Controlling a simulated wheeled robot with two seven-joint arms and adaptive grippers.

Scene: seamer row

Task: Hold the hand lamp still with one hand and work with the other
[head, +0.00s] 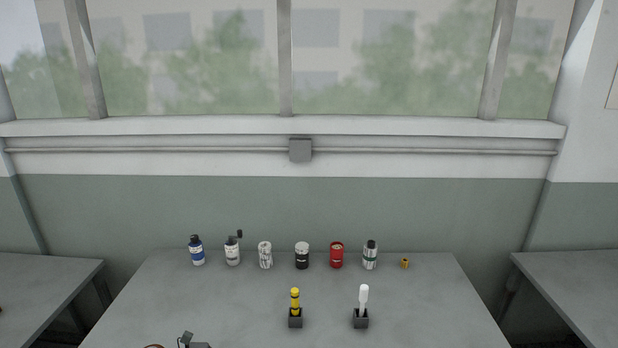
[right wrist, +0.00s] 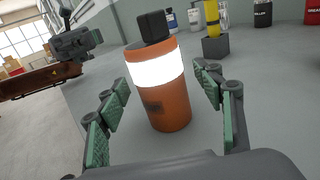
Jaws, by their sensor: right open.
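An orange cylinder (right wrist: 160,108) with a bright white band and a black block on top stands in the right wrist view. I cannot tell for sure whether it is the hand lamp. My right gripper (right wrist: 159,95) is open, its green-padded fingers on either side of the cylinder, with no clear contact. The orange cylinder is not in the head view.
A yellow tool (head: 295,300) and a white tool (head: 363,298) stand in dark holders. Behind them is a row: blue-labelled bottle (head: 197,251), white bottle (head: 232,252), several cans including a red one (head: 336,256), and a small brass piece (head: 405,263). The table's right side is clear.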

